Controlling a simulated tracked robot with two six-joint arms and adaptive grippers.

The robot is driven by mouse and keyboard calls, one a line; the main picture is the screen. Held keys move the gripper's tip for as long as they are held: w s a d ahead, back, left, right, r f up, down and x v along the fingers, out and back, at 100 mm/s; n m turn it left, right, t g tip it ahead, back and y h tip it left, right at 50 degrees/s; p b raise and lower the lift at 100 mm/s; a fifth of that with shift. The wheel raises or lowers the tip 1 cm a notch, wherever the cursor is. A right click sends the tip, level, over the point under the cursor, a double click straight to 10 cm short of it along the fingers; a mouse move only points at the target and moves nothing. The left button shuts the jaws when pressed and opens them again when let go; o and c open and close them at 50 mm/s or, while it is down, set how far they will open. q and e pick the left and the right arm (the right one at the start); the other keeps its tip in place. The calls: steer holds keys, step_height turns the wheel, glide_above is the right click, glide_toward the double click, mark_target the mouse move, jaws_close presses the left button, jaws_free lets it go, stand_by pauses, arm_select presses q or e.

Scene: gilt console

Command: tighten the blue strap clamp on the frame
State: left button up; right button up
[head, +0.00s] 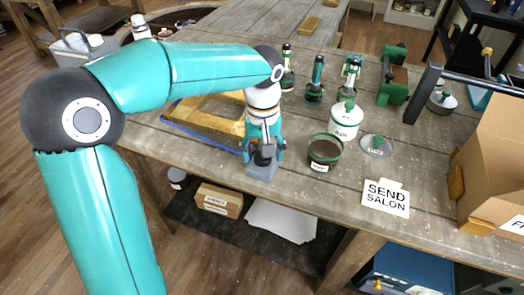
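The gilt frame (186,118) lies flat on the near left part of the grey wooden bench, with a blue strap (218,146) along its near edge. My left gripper (263,158) points down at the frame's near right corner. Its teal fingers stand either side of a small dark part above a pale grey block (262,172), which seems to be the clamp's body at the bench edge. Whether the fingers touch or grip it is not clear. My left arm and gripper hide part of the frame and strap. My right gripper is not in view.
Right of the gripper stand a dark-filled green-rimmed pot (325,150), a white lidded jar (345,120) and a glass-like lid (376,145). Several green-and-black tools stand behind. A "SEND SALON" card (386,198) and a cardboard box (495,165) are at right.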

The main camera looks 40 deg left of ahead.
arm_select(q)
step_height(320, 180, up, 12)
stand_by(0.6)
steer(key=shift+f, duration=0.1)
step_height(320, 180, up, 5)
steer(key=n+p, duration=0.5)
steer(key=shift+n, duration=0.6)
step_height(320, 180, down, 17)
steer(key=shift+r+b, duration=0.1)
steer(key=shift+b, duration=0.5)
steer(key=c, duration=1.1)
steer(key=shift+c, duration=0.2)
